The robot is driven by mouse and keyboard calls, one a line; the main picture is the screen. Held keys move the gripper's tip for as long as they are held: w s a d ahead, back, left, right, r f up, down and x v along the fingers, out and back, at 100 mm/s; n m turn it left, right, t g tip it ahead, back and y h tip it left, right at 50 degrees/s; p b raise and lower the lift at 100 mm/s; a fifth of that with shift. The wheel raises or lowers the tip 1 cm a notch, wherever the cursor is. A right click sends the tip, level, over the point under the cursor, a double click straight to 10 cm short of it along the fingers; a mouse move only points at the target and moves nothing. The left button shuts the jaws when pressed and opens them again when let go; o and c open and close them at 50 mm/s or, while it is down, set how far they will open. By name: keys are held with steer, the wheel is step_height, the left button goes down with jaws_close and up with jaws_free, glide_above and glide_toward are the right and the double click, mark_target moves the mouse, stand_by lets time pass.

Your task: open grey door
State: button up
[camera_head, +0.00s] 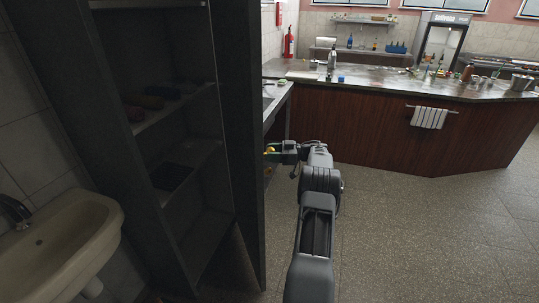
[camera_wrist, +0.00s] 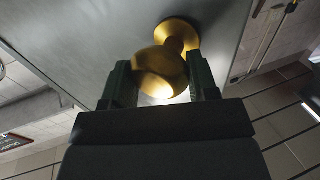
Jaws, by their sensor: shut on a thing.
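The grey door (camera_head: 243,120) is a tall dark panel at the right of the grey shelf cabinet in the head view. It stands swung out, and the cabinet's shelves show to its left. A brass knob (camera_wrist: 163,68) sticks out from the door's face (camera_wrist: 95,35) in the wrist view. My gripper (camera_wrist: 163,88) has one finger on each side of the knob and is shut on it. In the head view my gripper (camera_head: 276,150) is at the right side of the door, with a small yellow bit of the knob showing.
The cabinet's shelves (camera_head: 185,160) hold a few dim items. A sink (camera_head: 65,240) stands at the left. A wood-fronted counter (camera_head: 380,125) with a hanging towel (camera_head: 430,117) runs across the back. The tiled floor (camera_head: 430,230) at the right is clear.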

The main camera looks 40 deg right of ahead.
steer(key=shift+d, duration=0.3)
steer(key=shift+r, duration=0.1)
steer(key=o, duration=1.3)
steer(key=shift+c, duration=0.2)
steer(key=shift+s, duration=0.1)
steer(key=b+v, duration=0.1)
steer(key=v, duration=1)
steer(key=shift+s+d, duration=0.15)
steer(key=shift+d, duration=0.25)
steer(key=shift+c, duration=0.2)
